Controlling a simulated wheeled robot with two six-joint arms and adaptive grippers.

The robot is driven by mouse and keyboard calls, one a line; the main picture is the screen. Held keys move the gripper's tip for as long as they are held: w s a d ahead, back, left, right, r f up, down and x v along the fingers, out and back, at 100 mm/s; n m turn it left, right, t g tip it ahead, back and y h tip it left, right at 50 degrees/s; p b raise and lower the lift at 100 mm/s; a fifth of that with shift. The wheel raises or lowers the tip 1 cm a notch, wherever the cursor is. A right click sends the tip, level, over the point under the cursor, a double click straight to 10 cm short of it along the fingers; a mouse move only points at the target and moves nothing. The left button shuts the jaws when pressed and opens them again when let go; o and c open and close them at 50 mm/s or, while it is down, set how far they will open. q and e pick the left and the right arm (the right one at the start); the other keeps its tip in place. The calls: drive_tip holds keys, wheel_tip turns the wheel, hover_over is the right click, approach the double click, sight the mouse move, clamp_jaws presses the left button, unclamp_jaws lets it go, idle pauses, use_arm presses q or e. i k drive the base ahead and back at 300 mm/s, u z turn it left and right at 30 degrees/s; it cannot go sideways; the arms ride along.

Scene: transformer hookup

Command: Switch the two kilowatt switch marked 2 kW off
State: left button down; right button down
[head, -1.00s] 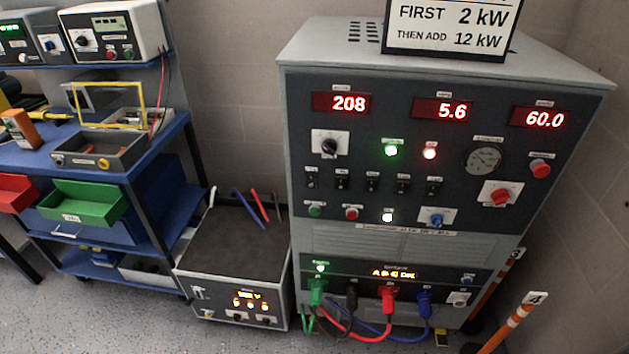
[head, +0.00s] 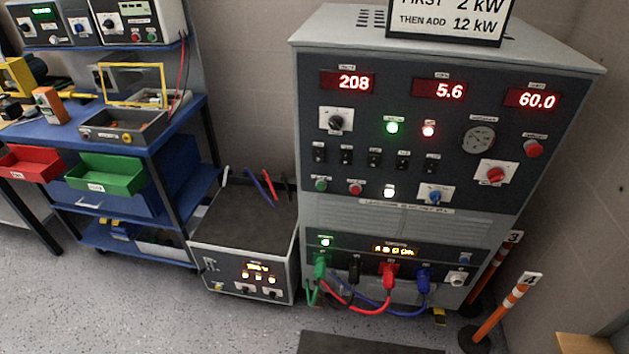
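The grey cabinet (head: 451,206) with the dark control panel stands at the right in the head view. A row of several small black switches (head: 374,157) runs across the panel's middle. Their labels are too small to read, so I cannot tell which one is marked 2 kW or its position. Red displays (head: 443,90) above read 208, 5.6 and 60.0. Neither of my grippers is in view.
Green, black, red and blue plugs (head: 389,273) with cables fill the cabinet's lower front. A smaller box (head: 245,220) stands left of it, then a blue shelf bench (head: 150,140). Orange posts (head: 505,311) stand at right. A dark mat (head: 365,344) lies on the floor in front.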

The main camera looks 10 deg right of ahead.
sight(317, 152)
drive_tip(key=k, duration=1)
drive_tip(key=u, duration=0.5)
drive_tip(key=i, duration=0.4)
drive_tip(key=u, duration=0.95)
drive_tip(key=i, duration=0.8)
drive_tip(key=z, duration=0.55)
drive_tip(key=i, duration=0.8)
drive_tip(key=z, duration=0.85)
